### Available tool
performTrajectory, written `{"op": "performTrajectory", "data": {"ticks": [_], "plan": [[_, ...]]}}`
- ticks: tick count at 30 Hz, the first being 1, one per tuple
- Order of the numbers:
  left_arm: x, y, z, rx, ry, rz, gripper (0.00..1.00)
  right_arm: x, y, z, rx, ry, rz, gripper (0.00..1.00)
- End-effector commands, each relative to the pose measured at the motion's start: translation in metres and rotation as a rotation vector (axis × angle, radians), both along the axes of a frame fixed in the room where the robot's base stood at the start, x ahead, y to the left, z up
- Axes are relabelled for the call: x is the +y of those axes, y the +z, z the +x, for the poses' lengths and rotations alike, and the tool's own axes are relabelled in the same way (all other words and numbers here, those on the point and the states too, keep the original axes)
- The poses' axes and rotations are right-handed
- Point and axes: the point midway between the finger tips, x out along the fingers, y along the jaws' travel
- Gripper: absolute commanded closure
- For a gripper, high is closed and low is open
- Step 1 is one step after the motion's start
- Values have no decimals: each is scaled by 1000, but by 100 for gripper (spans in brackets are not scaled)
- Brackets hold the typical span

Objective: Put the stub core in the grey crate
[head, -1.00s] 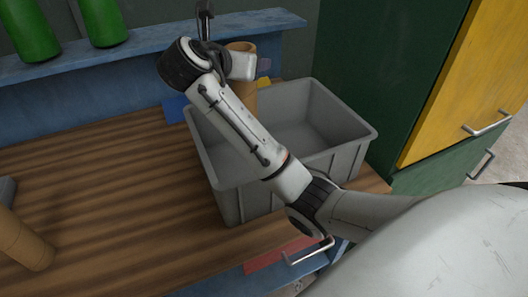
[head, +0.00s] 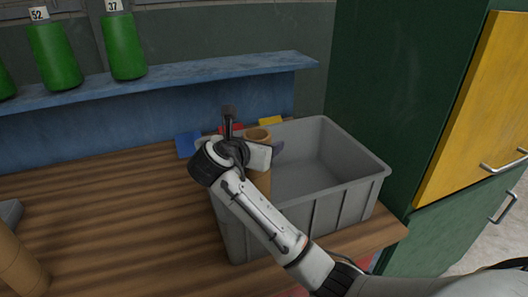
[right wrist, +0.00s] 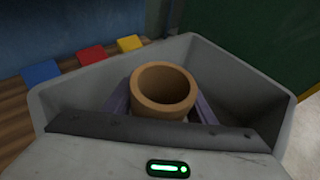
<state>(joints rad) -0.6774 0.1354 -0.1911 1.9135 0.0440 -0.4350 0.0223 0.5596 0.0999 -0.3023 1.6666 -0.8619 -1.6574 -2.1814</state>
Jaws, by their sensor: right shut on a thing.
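The stub core (head: 257,178) is a short tan cardboard tube, held upright at the left part of the grey crate (head: 345,200). In the right wrist view the stub core (right wrist: 163,90) stands between the two purple fingers of my right gripper (right wrist: 160,108), within the outline of the crate (right wrist: 235,85). My right gripper (head: 268,152) is shut on the core. The core's lower end is hidden, so I cannot tell whether it touches the crate floor. My left gripper is not in view.
Blue (head: 188,144), red and yellow (head: 271,121) flat pieces lie behind the crate. Another tan tube (head: 18,265) is at the far left. A green cabinet (head: 400,100) borders the right. The wooden bench (head: 110,210) is mostly clear.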

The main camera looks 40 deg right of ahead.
Motion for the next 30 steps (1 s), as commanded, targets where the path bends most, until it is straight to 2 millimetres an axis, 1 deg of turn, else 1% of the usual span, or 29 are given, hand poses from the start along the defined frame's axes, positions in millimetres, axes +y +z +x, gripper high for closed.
{"op": "performTrajectory", "data": {"ticks": [1, 3, 13, 14, 15, 17, 27, 30], "plan": [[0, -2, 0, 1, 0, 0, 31, 0, -10, 0, 4, 1, -1, 92], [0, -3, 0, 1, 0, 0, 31, 0, -17, 0, 2, 0, -1, 92], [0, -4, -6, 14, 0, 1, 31, 0, -19, 0, 0, 0, -1, 92], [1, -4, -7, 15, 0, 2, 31, 0, -21, 0, 1, 0, 0, 48], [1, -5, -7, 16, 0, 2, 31, 0, -21, 0, 1, 0, 0, 41], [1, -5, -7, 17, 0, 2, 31, 0, -21, 0, 1, 0, 0, 31], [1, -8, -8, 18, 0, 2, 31, 0, -20, 0, -1, 0, 0, 31], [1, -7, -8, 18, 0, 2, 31, 8, -15, -4, -1, 2, 0, 31]]}}
